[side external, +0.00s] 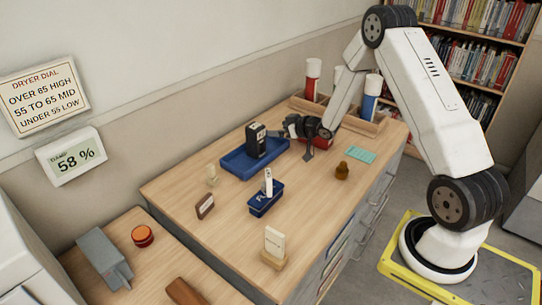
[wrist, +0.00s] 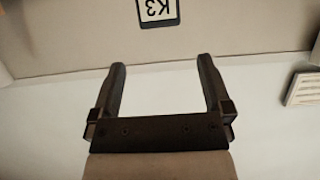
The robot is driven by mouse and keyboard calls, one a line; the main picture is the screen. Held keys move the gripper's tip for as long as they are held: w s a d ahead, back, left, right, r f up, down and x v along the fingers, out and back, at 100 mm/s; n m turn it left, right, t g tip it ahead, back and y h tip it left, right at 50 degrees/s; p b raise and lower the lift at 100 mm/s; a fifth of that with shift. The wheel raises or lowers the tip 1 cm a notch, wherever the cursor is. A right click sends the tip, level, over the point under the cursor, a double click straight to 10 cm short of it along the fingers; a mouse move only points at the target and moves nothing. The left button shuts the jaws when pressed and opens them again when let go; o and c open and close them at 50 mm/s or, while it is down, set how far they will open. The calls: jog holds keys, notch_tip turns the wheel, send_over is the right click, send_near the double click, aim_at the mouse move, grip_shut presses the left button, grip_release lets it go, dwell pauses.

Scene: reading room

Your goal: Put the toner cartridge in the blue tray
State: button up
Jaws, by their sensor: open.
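The toner cartridge (side external: 256,141), a black block with a pale label, stands upright in the larger blue tray (side external: 234,166) near the wall. In the wrist view an end of the cartridge (wrist: 158,22) shows at the top edge, its label reading K3 upside down. My gripper (side external: 284,133) is open, just right of the cartridge and apart from it. In the wrist view the space between my fingers (wrist: 161,85) is empty.
A small blue box (side external: 263,208) holding a white item stands in front of the tray. A red container (side external: 318,142) lies under my wrist. A brown bottle-like object (side external: 342,171) and a green pad (side external: 361,156) are to the right. A card stands in a wooden holder (side external: 273,260).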

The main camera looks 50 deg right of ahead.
jog(key=shift+a, duration=0.1)
jog(key=s+a+r+g, duration=0.3)
jog(key=s+a+g, duration=0.2)
jog(key=s+a, duration=0.6)
jog(key=s+a+r+g, duration=0.3)
jog(key=s+a+g, duration=0.3)
jog(key=s+a, duration=0.4)
jog(key=s, duration=0.2)
jog(key=shift+s+a, duration=0.3)
jog(key=shift+a, duration=0.1)
